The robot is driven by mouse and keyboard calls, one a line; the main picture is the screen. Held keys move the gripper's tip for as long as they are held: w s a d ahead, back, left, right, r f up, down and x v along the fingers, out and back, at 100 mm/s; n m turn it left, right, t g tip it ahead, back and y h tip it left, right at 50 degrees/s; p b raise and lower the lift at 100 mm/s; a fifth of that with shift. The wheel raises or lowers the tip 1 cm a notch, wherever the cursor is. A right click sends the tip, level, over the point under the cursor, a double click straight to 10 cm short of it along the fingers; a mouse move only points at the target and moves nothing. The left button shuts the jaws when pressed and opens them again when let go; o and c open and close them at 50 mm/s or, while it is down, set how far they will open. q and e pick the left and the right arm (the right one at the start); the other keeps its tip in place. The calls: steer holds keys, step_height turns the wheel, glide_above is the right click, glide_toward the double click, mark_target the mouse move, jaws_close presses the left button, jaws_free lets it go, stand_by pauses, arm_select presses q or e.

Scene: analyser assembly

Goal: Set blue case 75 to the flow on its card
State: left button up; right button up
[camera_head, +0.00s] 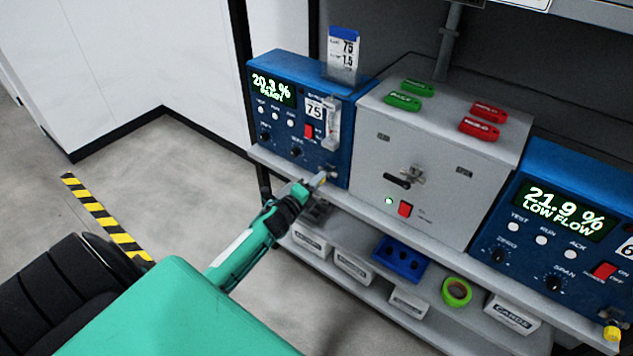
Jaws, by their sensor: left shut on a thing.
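Blue case 75 (282,152) stands on the shelf at the left, its lit display reading 20.3 % above a smaller line that is hard to read. Its card (344,52) stands upright on top and shows 75 and 1.5. A clear flow tube (333,122) is upright on the right of its front; its level is too small to read. My left gripper (320,181) is at the lower right corner of this front, shut on the small flow knob there, which the fingers mostly hide. My right gripper is out of view.
A grey box (437,150) with a black handle, green tags (403,101) and red tags (479,129) stands right of the case. A second blue case (540,250) shows 21.9 % LOW FLOW. The lower shelf holds white boxes, a blue block (400,258) and green tape (456,292).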

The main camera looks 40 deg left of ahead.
arm_select(q)
steer(key=n+p, duration=0.3)
steer(key=n, duration=1.9)
steer(key=shift+p, duration=0.4)
steer(key=o, duration=1)
steer(key=shift+s, duration=0.1)
